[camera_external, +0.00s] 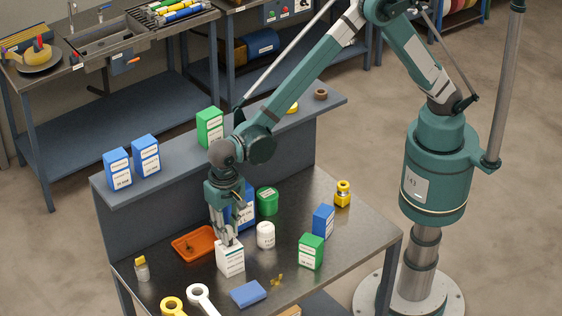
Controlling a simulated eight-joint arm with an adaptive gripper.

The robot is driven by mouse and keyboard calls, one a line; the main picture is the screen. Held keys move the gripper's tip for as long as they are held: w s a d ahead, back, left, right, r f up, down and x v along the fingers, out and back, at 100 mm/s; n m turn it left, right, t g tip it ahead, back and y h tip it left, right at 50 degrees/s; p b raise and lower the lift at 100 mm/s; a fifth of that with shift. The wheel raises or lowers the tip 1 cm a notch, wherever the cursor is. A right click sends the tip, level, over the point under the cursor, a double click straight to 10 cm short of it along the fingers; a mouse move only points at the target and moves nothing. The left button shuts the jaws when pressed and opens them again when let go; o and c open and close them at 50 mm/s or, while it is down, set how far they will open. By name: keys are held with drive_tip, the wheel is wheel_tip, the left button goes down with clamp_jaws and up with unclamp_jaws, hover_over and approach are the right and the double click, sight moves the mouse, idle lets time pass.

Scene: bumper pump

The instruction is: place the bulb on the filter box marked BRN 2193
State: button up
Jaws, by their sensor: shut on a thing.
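My gripper (228,240) points down at the work table, its fingers closed at the top of a white box (231,262). A small pale thing, apparently the bulb, is between the fingers, mostly hidden by them. It is at or just above the box top; I cannot tell whether it touches. The white box stands upright on the table and has a printed label, too small to read. Other labelled boxes are a green and white one (311,251), a blue one (323,221) and a blue one (249,207) partly behind my gripper. I cannot read BRN 2193 on any.
A white jar (265,235) stands close right of the white box, with a green tub (267,201) behind. An orange tray (194,243) is left. A blue flat block (248,293) and a white ring-ended tool (201,297) lie in front. A raised shelf (180,172) runs behind.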

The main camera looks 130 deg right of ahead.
sight(228, 226)
drive_tip(key=shift+f, duration=0.15)
drive_tip(key=o, duration=0.8)
drive_tip(key=shift+r, duration=0.2)
wheel_tip(228, 226, up, 12)
drive_tip(key=shift+f, duration=0.1)
idle(0.4)
idle(0.3)
